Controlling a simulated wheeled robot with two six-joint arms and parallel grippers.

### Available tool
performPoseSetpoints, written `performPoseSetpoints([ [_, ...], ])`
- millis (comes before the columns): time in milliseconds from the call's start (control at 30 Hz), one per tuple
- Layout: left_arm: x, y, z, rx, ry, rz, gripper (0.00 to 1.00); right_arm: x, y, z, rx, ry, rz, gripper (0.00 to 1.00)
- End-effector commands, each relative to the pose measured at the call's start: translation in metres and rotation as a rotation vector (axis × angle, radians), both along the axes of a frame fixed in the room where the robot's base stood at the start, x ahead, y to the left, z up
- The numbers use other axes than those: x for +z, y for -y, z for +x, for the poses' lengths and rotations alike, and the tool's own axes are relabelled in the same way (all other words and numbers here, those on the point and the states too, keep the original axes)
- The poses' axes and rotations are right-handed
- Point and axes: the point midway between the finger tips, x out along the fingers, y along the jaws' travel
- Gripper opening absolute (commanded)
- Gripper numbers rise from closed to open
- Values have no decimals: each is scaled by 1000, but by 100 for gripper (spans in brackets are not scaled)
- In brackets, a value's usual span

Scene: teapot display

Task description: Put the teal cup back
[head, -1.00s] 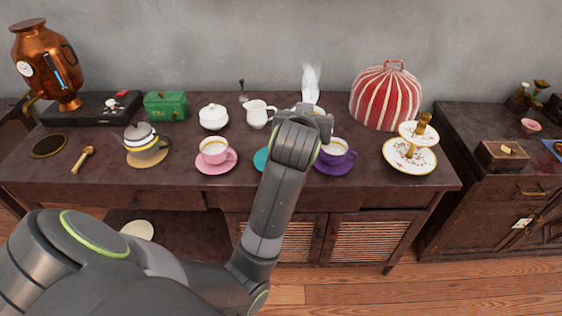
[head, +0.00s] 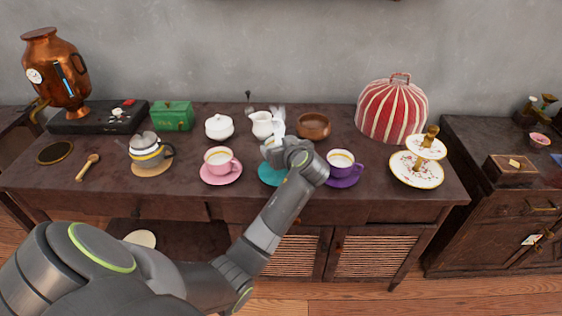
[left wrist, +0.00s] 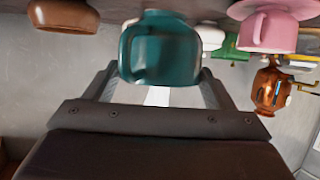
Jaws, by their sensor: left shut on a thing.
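The teal cup (left wrist: 160,48) shows in the left wrist view, handle toward the camera, between the fingers of my left gripper (left wrist: 155,90). My left gripper (head: 278,148) is shut on it; in the head view the wrist hides most of the cup. The teal saucer (head: 272,174) lies on the dark sideboard, just below the gripper in the picture and partly covered by my arm. The cup is over or near the back of the saucer; I cannot tell whether they touch. My right gripper is not in view.
A pink cup (head: 219,160) on its saucer stands to the left, and a purple cup (head: 341,161) on its saucer close to the right. Behind are a white creamer (head: 262,124), a sugar bowl (head: 219,127) and a brown bowl (head: 313,125). A tiered stand (head: 416,171) is further right.

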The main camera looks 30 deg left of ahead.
Motion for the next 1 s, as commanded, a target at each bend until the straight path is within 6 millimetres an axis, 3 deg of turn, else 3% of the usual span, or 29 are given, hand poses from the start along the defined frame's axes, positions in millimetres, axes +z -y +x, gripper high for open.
performPoseSetpoints([
  [433,-44,1,0,-2,0,0,42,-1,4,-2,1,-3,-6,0],
  [800,-49,0,1,-2,3,0,42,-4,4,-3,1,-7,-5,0],
  [833,-49,0,0,-2,1,0,80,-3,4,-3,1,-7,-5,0],
  [1000,-48,0,0,-2,1,0,99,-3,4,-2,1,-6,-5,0],
])
